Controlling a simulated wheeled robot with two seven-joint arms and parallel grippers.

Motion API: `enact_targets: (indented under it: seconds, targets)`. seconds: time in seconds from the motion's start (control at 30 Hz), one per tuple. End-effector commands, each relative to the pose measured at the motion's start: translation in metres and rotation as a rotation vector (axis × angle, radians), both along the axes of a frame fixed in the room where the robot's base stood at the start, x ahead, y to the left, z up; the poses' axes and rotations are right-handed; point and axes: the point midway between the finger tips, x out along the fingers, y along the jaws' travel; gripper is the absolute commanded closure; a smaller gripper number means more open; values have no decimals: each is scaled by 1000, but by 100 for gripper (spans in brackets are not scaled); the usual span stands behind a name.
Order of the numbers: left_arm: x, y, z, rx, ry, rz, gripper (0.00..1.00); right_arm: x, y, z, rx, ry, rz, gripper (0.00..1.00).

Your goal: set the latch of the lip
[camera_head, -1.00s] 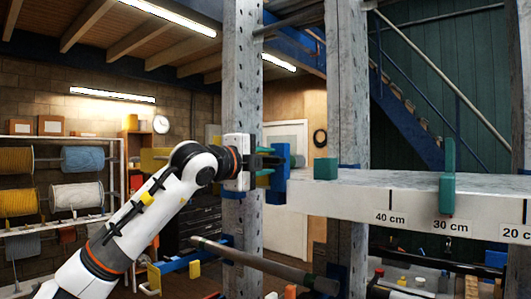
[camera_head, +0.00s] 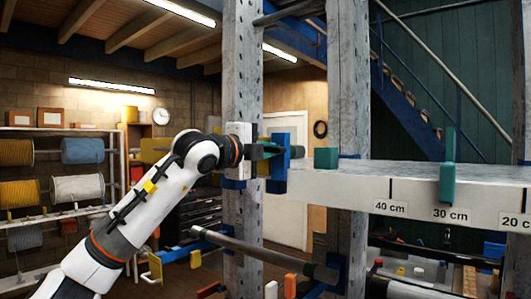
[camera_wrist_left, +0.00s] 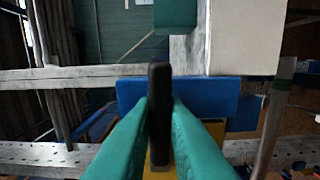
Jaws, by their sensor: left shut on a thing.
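My left gripper (camera_head: 262,155) comes in from the left in front of the grey perforated post. In the left wrist view its teal fingers (camera_wrist_left: 162,125) are shut on an upright black bar (camera_wrist_left: 160,88), which looks like the latch's handle. Behind the bar is a blue plate (camera_wrist_left: 205,97), seen in the head view as a blue piece (camera_head: 281,138) near the left end of the pale beam (camera_head: 345,183). A yellow part (camera_wrist_left: 158,172) shows low between the fingers. The bar's lower end is partly hidden. I cannot tell whether the latch is set. My right gripper is out of view.
A teal block (camera_head: 326,158) stands on the beam's left end, and a teal clamp (camera_head: 447,180) sits at the 30 cm mark. A grey tube (camera_head: 262,252) runs below the gripper. A second post (camera_head: 347,60) stands behind the beam. Shelves of spools (camera_head: 84,150) are far left.

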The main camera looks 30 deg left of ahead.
Motion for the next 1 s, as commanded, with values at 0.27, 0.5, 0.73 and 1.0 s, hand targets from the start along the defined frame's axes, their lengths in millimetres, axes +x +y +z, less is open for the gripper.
enact_targets:
  seconds: [0.27,0.5,0.73,1.0]
  targets:
    - [1,-2,-7,152,-11,-6,100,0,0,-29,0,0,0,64]
    - [1,-2,-4,371,-26,-5,100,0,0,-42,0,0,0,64]
    - [1,-2,-3,591,-41,-5,100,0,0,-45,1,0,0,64]
    - [1,-1,-3,848,-60,-5,100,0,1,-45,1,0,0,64]
